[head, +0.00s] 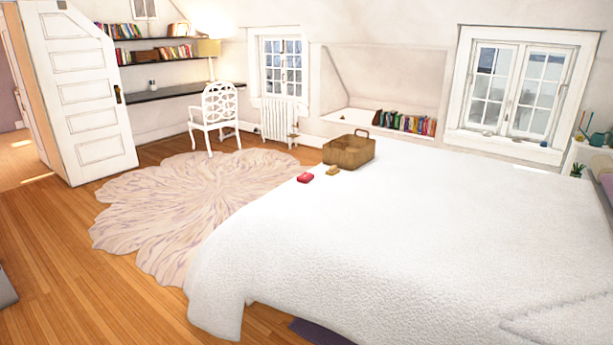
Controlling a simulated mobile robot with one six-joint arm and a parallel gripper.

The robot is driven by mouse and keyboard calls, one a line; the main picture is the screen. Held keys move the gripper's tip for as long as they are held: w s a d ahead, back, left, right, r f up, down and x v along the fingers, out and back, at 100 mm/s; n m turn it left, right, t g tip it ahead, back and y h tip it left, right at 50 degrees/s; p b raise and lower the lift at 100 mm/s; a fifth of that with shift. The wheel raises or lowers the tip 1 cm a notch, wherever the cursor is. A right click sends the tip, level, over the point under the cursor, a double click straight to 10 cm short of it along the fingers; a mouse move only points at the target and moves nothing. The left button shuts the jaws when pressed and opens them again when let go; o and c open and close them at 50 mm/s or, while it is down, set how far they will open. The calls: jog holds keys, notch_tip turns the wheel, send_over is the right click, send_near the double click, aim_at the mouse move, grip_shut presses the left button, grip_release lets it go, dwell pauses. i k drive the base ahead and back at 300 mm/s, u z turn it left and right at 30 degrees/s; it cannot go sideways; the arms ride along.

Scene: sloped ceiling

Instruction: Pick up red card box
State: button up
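A small red card box (305,178) lies on the white bed (430,220), close to the bed's far left edge. A small tan-brown object (332,171) lies just to its right, apart from it. A brown basket (349,151) with a handle stands behind them on the bed. My gripper is not in view.
A round pale rug (175,210) covers the wooden floor (80,270) left of the bed. A white chair (219,115) stands by a dark desk shelf (165,92). An open white door (85,105) is at the far left. Floor in the left foreground is mostly clear.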

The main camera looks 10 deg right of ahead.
aim_at(305, 178)
jog(key=z, duration=0.05)
jog(key=i, duration=1.1)
jog(key=u, duration=0.45)
